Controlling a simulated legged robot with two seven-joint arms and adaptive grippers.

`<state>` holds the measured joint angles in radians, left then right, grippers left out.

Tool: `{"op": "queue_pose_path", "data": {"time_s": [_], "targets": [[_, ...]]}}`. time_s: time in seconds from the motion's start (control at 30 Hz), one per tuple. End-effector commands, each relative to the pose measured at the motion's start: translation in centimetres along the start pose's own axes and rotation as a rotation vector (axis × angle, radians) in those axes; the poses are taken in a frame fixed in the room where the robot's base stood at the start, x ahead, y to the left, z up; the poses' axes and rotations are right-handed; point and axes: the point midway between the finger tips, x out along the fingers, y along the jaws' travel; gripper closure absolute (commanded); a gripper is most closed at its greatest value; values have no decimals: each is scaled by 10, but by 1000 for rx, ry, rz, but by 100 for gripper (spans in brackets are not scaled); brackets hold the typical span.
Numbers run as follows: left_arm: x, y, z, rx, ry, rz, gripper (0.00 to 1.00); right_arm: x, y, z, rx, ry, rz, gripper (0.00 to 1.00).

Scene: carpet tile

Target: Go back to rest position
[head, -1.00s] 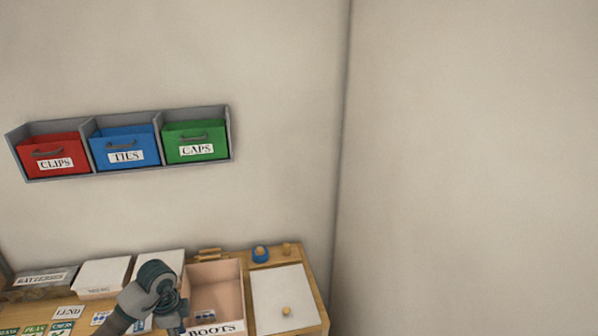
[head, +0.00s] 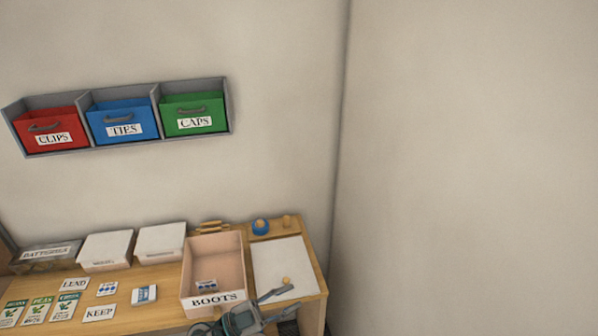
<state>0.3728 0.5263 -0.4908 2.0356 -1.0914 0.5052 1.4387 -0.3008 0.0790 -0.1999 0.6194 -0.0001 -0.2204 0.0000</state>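My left gripper (head: 296,297) is at the bottom edge of the head view, in front of the bench and just right of the BOOTS box (head: 214,247). Its two grey fingers point right and stand apart, with nothing seen between them. The wrist is partly cut off by the lower frame edge, and the rest of the arm is hidden. My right gripper is not in view.
The wooden bench (head: 150,285) holds white-lidded boxes (head: 105,248), cards, seed packets (head: 40,310) and a white panel (head: 285,265) with a wooden knob. Red, blue and green bins sit in a grey wall rack (head: 155,92). The right wall is bare.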

Motion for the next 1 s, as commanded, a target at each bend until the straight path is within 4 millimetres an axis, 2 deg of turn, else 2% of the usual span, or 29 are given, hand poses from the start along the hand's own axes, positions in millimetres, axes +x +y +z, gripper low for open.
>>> {"op": "queue_pose_path", "data": {"time_s": [0.07,0.13,0.2,0.27,0.3,0.37,0.4,0.5,0.57,0.7,0.87,1.0], "targets": [[-16,-23,-2,-38,24,-278,69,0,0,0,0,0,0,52],[-44,-44,11,-78,-32,-526,69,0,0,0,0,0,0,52],[-82,-54,37,-136,-156,-749,69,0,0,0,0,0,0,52],[-120,-50,65,-200,-311,-907,69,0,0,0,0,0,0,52],[-147,-40,84,-248,-432,-988,69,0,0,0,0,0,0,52],[-184,-16,110,-322,-617,-1066,69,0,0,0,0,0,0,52],[-206,4,125,-375,-742,-1095,69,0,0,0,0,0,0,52],[-251,60,149,-501,-1022,-1095,69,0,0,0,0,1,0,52],[-271,92,155,-567,-1160,-1064,69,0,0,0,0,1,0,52],[-302,157,156,-698,-1395,-955,69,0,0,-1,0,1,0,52],[-324,217,145,-823,-1586,-803,69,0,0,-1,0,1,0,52],[-338,264,128,-921,-1711,-653,69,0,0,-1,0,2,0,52]]}}
